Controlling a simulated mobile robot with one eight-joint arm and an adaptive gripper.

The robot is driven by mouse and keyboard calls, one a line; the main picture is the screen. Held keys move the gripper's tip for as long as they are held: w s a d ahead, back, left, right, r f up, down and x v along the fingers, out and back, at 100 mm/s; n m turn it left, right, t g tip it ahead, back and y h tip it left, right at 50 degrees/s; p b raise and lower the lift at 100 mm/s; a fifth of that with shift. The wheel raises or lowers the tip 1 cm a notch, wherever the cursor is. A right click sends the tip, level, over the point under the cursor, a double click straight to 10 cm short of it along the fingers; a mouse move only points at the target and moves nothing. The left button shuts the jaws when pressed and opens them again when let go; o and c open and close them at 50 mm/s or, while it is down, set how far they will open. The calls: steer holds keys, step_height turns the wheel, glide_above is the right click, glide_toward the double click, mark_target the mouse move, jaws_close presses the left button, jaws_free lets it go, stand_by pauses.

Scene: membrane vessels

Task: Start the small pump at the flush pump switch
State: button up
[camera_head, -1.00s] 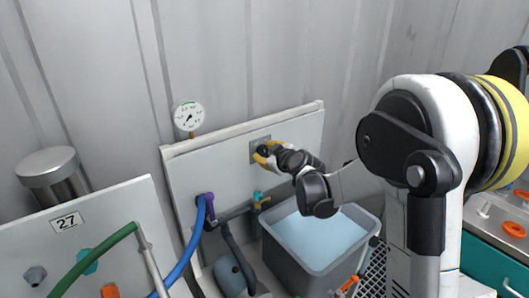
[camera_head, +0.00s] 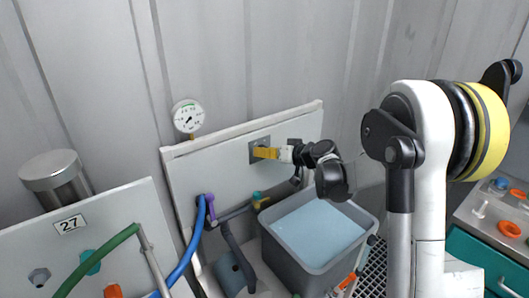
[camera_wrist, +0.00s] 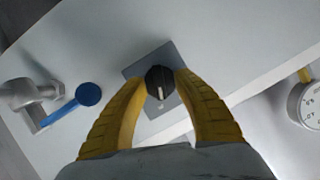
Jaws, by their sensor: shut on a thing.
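The flush pump switch is a black rotary knob (camera_wrist: 160,82) with a pale pointer line, on a square grey plate (camera_wrist: 139,67). The plate also shows in the head view (camera_head: 254,158), on the white upright panel (camera_head: 215,168). My gripper (camera_wrist: 160,85) has its two yellow fingers closed around the knob, one on each side. In the head view my gripper (camera_head: 264,153) reaches the plate from the right and its fingers hide the knob. The pointer line runs toward the lower side of the wrist picture. The small print on the plate is unreadable.
A pressure gauge (camera_head: 188,116) stands above the panel's top edge. Below are a blue hose (camera_head: 184,262), a teal-and-yellow valve (camera_head: 260,201) and a grey tub (camera_head: 314,268) of water. In the wrist view a blue lever (camera_wrist: 88,94) sits left of the plate.

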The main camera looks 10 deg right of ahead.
steer(key=shift+f+m+y, duration=0.1)
steer(key=shift+m+y, duration=0.2)
steer(key=shift+m, duration=0.3)
stand_by(0.3)
steer(key=o, duration=1.2)
steer(key=shift+o, duration=0.2)
steer(key=v, duration=1.2)
steer(key=shift+d, duration=0.1)
